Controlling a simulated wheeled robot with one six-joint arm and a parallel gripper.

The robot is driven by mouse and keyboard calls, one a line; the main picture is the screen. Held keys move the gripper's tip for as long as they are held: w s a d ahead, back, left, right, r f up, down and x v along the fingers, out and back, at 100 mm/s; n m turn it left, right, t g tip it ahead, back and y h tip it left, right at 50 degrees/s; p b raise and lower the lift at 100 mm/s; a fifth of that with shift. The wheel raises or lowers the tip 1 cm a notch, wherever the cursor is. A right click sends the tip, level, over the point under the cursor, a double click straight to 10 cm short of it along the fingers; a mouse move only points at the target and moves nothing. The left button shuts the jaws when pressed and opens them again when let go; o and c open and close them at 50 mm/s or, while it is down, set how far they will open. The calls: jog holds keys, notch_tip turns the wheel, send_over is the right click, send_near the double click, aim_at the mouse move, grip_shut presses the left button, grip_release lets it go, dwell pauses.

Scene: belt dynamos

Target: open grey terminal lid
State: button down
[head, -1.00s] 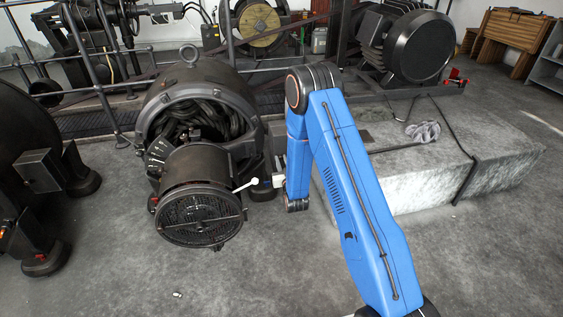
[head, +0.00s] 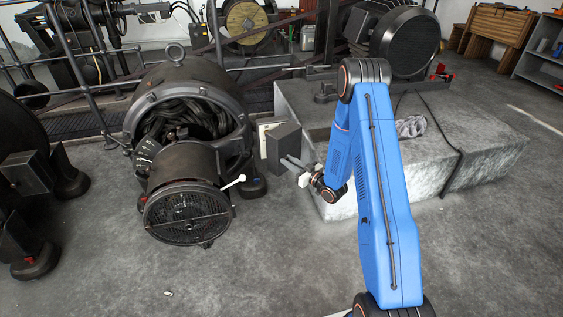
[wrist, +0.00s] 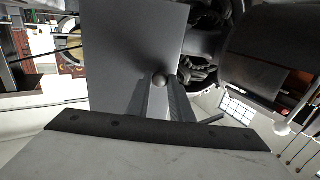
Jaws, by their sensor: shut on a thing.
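The grey terminal lid (head: 284,146) stands upright on the right side of the dynamo (head: 190,100), with a pale panel (head: 264,135) just left of it. The lid appears swung out from the dynamo's side; its hinge is not clearly visible. My gripper (head: 286,161) reaches the lid from the right.
A white-knobbed lever (head: 233,181) sticks out from the dynamo's front, left of my gripper. A concrete block (head: 440,170) lies right, behind my arm. Another dark machine (head: 25,150) stands at the left edge.

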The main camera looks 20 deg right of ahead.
jog(key=d+n+g+y, duration=0.4)
jog(key=d+y, duration=0.1)
jog(key=d, duration=0.2)
jog(key=shift+s+d+n+g, duration=0.2)
jog(key=shift+s+n+g, duration=0.1)
jog(key=shift+s+g, duration=0.1)
jog(key=c, duration=1.6)
grip_release()
jog(key=shift+d, duration=0.1)
jog(key=v, duration=1.7)
jog(key=shift+d+f, duration=0.15)
jog(key=shift+f, duration=0.1)
